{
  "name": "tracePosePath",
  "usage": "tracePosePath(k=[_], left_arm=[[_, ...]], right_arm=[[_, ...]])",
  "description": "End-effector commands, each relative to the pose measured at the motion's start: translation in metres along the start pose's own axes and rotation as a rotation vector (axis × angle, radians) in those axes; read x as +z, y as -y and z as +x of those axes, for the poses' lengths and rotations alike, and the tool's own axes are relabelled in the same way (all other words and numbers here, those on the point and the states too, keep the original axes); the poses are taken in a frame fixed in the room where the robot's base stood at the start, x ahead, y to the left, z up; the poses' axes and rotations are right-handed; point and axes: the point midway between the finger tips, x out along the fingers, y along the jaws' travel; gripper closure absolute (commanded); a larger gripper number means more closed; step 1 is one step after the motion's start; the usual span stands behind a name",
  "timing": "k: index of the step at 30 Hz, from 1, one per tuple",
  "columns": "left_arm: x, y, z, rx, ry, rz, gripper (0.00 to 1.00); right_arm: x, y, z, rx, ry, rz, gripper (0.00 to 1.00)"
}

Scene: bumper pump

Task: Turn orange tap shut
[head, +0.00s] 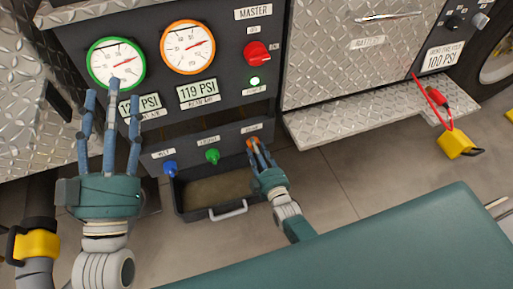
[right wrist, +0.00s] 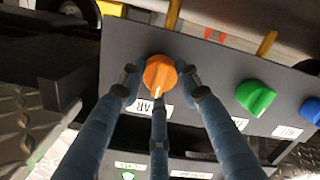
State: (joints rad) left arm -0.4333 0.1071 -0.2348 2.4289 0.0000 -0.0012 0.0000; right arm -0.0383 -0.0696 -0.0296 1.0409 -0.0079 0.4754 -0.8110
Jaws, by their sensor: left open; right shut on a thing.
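The orange tap (head: 252,143) is the rightmost of three taps on the lower strip of the dark panel in the head view. In the right wrist view the orange tap (right wrist: 160,74) sits between the fingers of my right gripper (right wrist: 160,85), which is shut on it. The right gripper (head: 259,155) also shows at the tap in the head view, hiding part of it. My left gripper (head: 110,100) is open and empty, fingers pointing up in front of the gauges. It is well left of the orange tap and covers part of a display.
The green tap (head: 212,156) and blue tap (head: 170,168) are left of the orange one. A dark bin (head: 195,214) with a grey handle stands below. A red switch (head: 256,53) and lit green lamp (head: 254,81) are above. A diamond-plate step (head: 360,125) juts out at right.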

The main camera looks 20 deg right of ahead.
Motion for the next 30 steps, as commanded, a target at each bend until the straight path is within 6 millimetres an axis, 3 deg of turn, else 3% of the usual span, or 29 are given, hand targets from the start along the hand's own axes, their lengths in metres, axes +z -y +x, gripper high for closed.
tracePosePath(k=[20, 21, 23, 30], left_arm=[[0.0085, 0.001, -0.0002, -0.002, 0.038, 0.002, 0.47], [0.0085, 0.001, -0.0002, -0.002, 0.038, 0.002, 0.47], [0.0085, 0.001, -0.0002, -0.002, 0.038, 0.002, 0.47], [0.0081, 0.001, -0.0004, -0.002, 0.036, 0.001, 0.47]], right_arm=[[-0.0058, -0.001, 0.0021, 0.008, -0.007, -0.058, 0.93], [-0.0059, -0.001, 0.0021, 0.008, -0.007, -0.058, 0.59], [-0.0055, -0.0008, 0.002, 0.008, -0.006, -0.058, 0.48], [-0.0026, 0.0, 0.0008, 0.005, -0.001, -0.056, 0.48]])
